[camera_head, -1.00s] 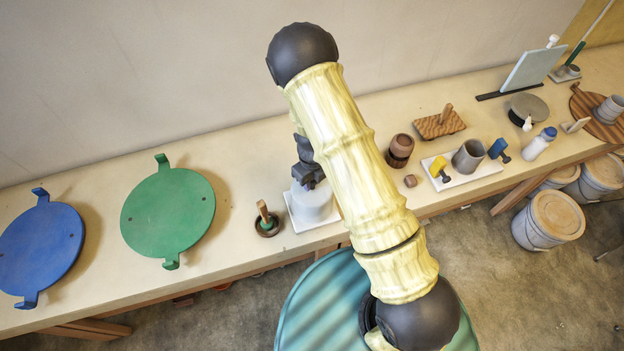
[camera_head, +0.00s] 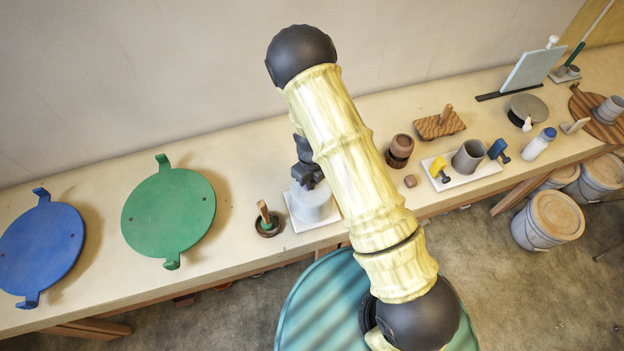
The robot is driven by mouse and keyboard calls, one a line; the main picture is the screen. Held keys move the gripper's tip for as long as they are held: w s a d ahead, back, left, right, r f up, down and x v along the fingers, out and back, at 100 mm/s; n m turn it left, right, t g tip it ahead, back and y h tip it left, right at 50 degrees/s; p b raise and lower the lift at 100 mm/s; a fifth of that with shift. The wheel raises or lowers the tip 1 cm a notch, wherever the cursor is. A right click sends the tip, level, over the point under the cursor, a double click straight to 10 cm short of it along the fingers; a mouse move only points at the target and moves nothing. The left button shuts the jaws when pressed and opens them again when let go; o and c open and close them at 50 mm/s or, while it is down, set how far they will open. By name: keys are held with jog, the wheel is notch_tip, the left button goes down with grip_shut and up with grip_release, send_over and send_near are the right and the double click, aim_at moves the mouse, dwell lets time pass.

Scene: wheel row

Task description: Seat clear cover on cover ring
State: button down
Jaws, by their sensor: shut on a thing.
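The clear cover (camera_head: 311,205) looks like a pale, translucent cylinder. It stands upright over a white square board (camera_head: 294,221) on the bench, left of my arm. My gripper (camera_head: 307,183) points down at the top of the cover and is shut on it, though the fingertips are small and partly hidden by my arm. I cannot make out the cover ring; it may be under the cover or behind my arm. Whether the cover touches the board or a ring cannot be told from this view.
A dark bowl with a wooden handle (camera_head: 267,222) stands just left of the board. Green (camera_head: 168,212) and blue (camera_head: 40,247) discs lie farther left. Right of my arm are a brown pot (camera_head: 400,148) and a white tray (camera_head: 480,176) holding a grey cup. A wall stands behind the bench.

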jog(key=shift+f, duration=0.4)
dwell(0.5)
dwell(0.8)
jog(key=c, duration=1.3)
grip_release()
jog(key=shift+r, duration=0.15)
jog(key=shift+r+p, duration=0.3)
jog(key=shift+p, duration=0.15)
jog(key=shift+r+p, duration=1.3)
jog(key=shift+r, duration=0.05)
jog(key=shift+o, duration=0.2)
jog(key=o, duration=0.5)
